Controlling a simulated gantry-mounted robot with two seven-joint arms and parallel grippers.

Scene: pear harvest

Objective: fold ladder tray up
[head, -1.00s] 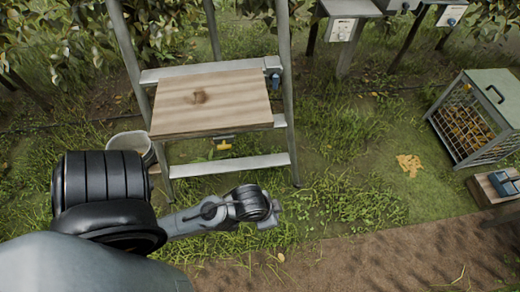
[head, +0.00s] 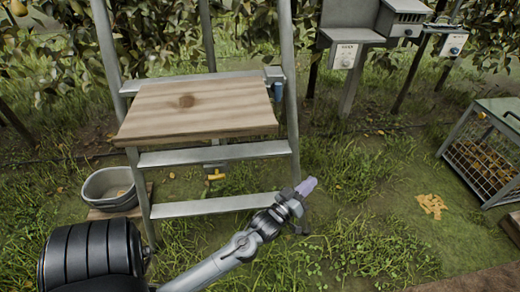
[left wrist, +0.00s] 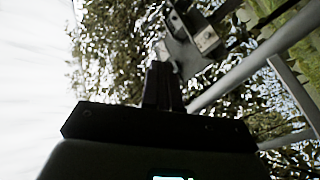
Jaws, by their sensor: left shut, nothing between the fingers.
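The ladder tray (head: 225,112) is a wooden board lying flat across the metal ladder (head: 215,205), level and sticking out toward me. My left gripper (head: 308,186) is at the lower right of the tray, beside the ladder's right leg and lower than the board. It is apart from the tray. A pale purple part shows at its tip. In the left wrist view its dark fingers (left wrist: 161,85) are together with nothing between them; grey ladder rails (left wrist: 245,75) run past on the right. The tray cannot be made out there. My right gripper is out of view.
A grey tub (head: 112,188) stands on a wooden block left of the ladder. A wire-sided crate (head: 485,150) is at the right. Grey boxes on posts (head: 345,55) stand behind, with leafy trees along the back. Grass right of the ladder is open.

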